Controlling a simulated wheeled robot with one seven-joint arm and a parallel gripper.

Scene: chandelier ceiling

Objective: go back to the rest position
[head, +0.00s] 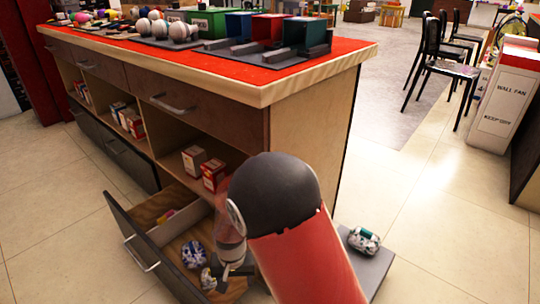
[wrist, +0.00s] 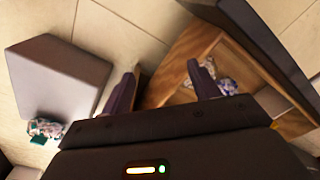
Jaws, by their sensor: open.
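My gripper (wrist: 163,84) shows in the wrist view with its two dark fingers spread wide and nothing between them. It is over the right side of an open wooden drawer (wrist: 180,62), and the drawer's edge shows beyond the fingers. In the head view my gripper (head: 236,272) is low, at the drawer, and partly hidden behind my red and black arm. A patterned blue and white item (head: 194,254) lies in the drawer (head: 148,256), left of my gripper. Whether the fingers touch the drawer is unclear.
A red-topped counter (head: 345,49) with balls and bins stands above the drawer. Tiled floor is clear farther right, up to black chairs (head: 450,70).

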